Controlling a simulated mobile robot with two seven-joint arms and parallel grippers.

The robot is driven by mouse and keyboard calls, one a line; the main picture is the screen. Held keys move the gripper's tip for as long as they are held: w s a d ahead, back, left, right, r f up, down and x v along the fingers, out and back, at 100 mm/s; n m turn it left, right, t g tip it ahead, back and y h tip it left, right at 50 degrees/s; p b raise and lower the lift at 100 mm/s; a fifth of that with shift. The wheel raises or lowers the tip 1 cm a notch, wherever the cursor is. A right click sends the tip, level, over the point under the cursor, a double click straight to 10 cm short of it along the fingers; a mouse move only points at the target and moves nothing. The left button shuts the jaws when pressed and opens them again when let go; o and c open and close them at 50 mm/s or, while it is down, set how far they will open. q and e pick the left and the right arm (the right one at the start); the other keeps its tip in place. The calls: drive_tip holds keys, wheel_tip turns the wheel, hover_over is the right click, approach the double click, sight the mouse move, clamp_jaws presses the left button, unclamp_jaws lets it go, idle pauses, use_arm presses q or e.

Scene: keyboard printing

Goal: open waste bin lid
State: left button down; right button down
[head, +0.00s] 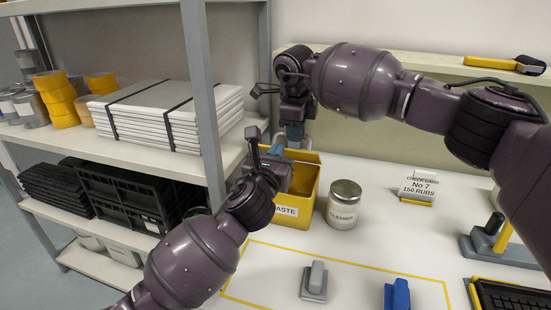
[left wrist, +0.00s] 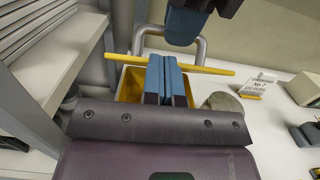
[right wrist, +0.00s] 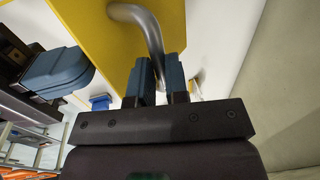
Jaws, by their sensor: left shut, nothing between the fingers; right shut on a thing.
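The yellow waste bin (head: 302,188) stands on the white worktop beside the shelf, its WASTE label partly covered by my left arm. Its lid (right wrist: 95,20) is a yellow panel with a bent metal handle (right wrist: 152,35). In the left wrist view the lid (left wrist: 215,70) shows as a thin yellow edge above the bin (left wrist: 130,88), whose interior is partly visible. My right gripper (right wrist: 158,78) is shut on the handle; it also shows in the head view (head: 294,133). My left gripper (left wrist: 167,76) is shut and empty over the bin, close to the lid; contact is unclear.
A lidded cleaner jar (head: 343,203) stands just right of the bin. A grey shelf post (head: 203,100) rises close on the left. A check card (head: 418,187), a grey block (head: 315,280) and a blue object (head: 397,294) sit on the worktop. Free worktop lies between them.

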drive_tip(key=shift+f, duration=0.6)
drive_tip(key=c, duration=1.2)
unclamp_jaws()
drive_tip(key=shift+d, duration=0.1)
drive_tip(key=shift+o, duration=0.4)
drive_tip(key=shift+r, duration=0.15)
drive_tip(key=shift+w+r, duration=0.1)
drive_tip(key=shift+r, duration=0.15)
